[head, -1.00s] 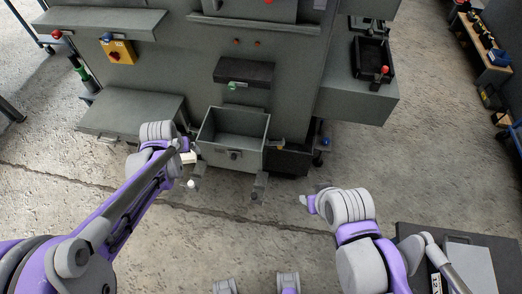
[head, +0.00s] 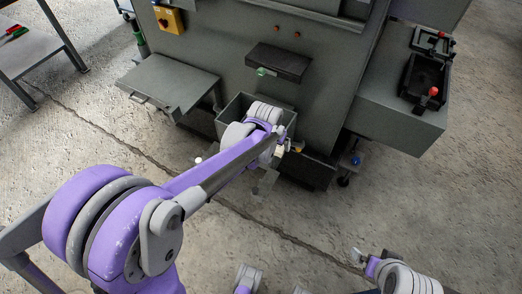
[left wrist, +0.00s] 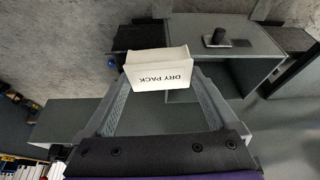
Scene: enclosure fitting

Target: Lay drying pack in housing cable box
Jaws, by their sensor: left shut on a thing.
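The drying pack (left wrist: 163,73) is a small white box marked DRY PACK. In the left wrist view it sits between the fingertips of my left gripper (left wrist: 161,84), which is shut on it. In the head view a pale bit of the pack (head: 279,151) shows at my left gripper (head: 277,146), by the front right of the open grey cable box (head: 230,113). My left arm covers much of that box, and its inside is mostly hidden. In the left wrist view a grey box face with a black latch (left wrist: 217,39) lies right of the pack. My right gripper (head: 359,256) is low at the right, its opening unclear.
A grey shelf (head: 170,78) juts out left of the box. A dark ledge with a green button (head: 262,72) is above it. A black tray (head: 424,83) stands on the right-hand ledge. The floor in front is clear.

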